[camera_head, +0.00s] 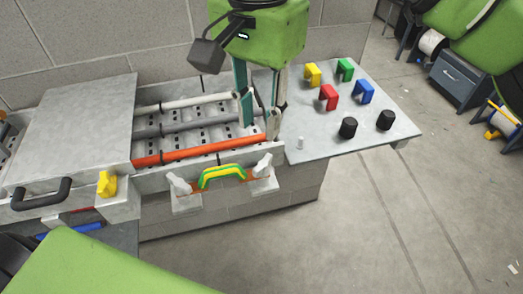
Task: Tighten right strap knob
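The right strap knob (263,165) is a pale grey winged knob on a bracket at the front of the cable tray. A matching left strap knob (179,184) sits on another bracket to its left. A green and yellow strap (222,173) arches between the two brackets. My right gripper (260,125) hangs from above, fingers pointing down, above and behind the right strap knob. Its fingers are apart with nothing visible held between them, and it appears clear of the knob. My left gripper is out of view.
On the right, a shelf (395,125) holds coloured clips (328,97) and black knobs (348,128). Open floor (370,230) lies in front.

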